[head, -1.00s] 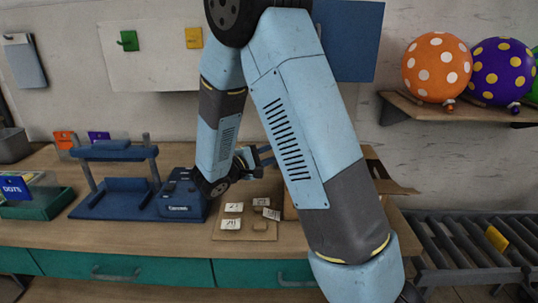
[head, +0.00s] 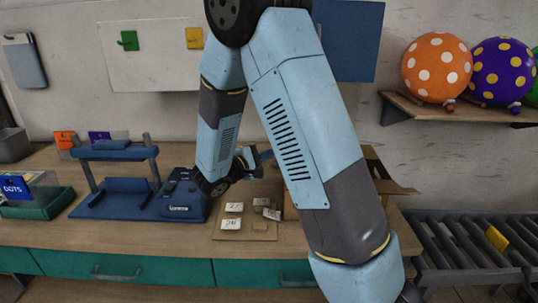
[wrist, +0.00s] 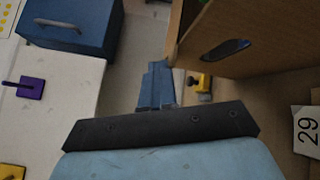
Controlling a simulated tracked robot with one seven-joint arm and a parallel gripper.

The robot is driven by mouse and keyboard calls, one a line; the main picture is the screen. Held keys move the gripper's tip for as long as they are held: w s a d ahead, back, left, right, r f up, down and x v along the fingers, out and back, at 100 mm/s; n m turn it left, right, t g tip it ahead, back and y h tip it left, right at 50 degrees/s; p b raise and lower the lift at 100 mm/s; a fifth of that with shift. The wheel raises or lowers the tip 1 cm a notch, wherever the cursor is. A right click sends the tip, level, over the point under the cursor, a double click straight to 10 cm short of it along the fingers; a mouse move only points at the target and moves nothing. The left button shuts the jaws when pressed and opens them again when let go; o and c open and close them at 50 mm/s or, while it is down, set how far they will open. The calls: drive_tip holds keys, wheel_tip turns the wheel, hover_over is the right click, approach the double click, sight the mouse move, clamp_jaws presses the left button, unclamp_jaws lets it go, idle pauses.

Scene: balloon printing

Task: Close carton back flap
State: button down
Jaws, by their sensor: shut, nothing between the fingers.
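The carton is mostly hidden behind my arm in the head view; a brown flap (head: 394,188) sticks out to the right of the arm. In the wrist view the brown carton (wrist: 265,45) fills the upper right, with an oval hand hole in its wall. My gripper (wrist: 157,85) is shut and empty, its blue fingers just left of the carton's edge. I cannot tell whether they touch it. In the head view my gripper (head: 266,156) is left of the arm link that covers the carton. I cannot make out the back flap clearly.
Numbered cards (head: 231,223) lie on a board at the table front. A blue press (head: 120,190) stands to the left. A roller conveyor (head: 465,250) is at the right. A shelf (head: 455,110) holds dotted balloons. A yellow item (wrist: 204,83) is near the fingers.

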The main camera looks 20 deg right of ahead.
drive_tip(key=c, duration=1.8)
unclamp_jaws()
drive_tip(key=o, duration=0.5)
drive_tip(key=shift+a, duration=0.1)
drive_tip(key=v, duration=1.3)
drive_tip(key=shift+a, duration=0.3)
drive_tip(key=s+d+r+m+g+y, duration=0.2)
drive_tip(key=s+d, duration=0.2)
drive_tip(key=s+d+r+m+g+y, duration=0.2)
drive_tip(key=s+d+g, duration=0.1)
drive_tip(key=s+d, duration=0.1)
drive_tip(key=s+d+r+m+g+y, duration=0.1)
drive_tip(key=s+d+r+g+y, duration=0.1)
drive_tip(key=s+d+g+y, duration=0.1)
drive_tip(key=shift+s+d+r+m, duration=0.1)
drive_tip(key=shift+s+d+m, duration=0.15)
drive_tip(key=shift+d, duration=0.4)
drive_tip(key=shift+s+d+r+m, duration=0.1)
drive_tip(key=shift+s+d+m, duration=0.1)
drive_tip(key=shift+d, duration=0.45)
drive_tip(key=s+r+m+t+y, duration=0.3)
drive_tip(key=s+r+t+y, duration=0.3)
drive_tip(key=s+y, duration=0.3)
drive_tip(key=shift+s+a+r+m, duration=0.35)
drive_tip(key=shift+s+r, duration=0.3)
drive_tip(key=shift+r, duration=0.05)
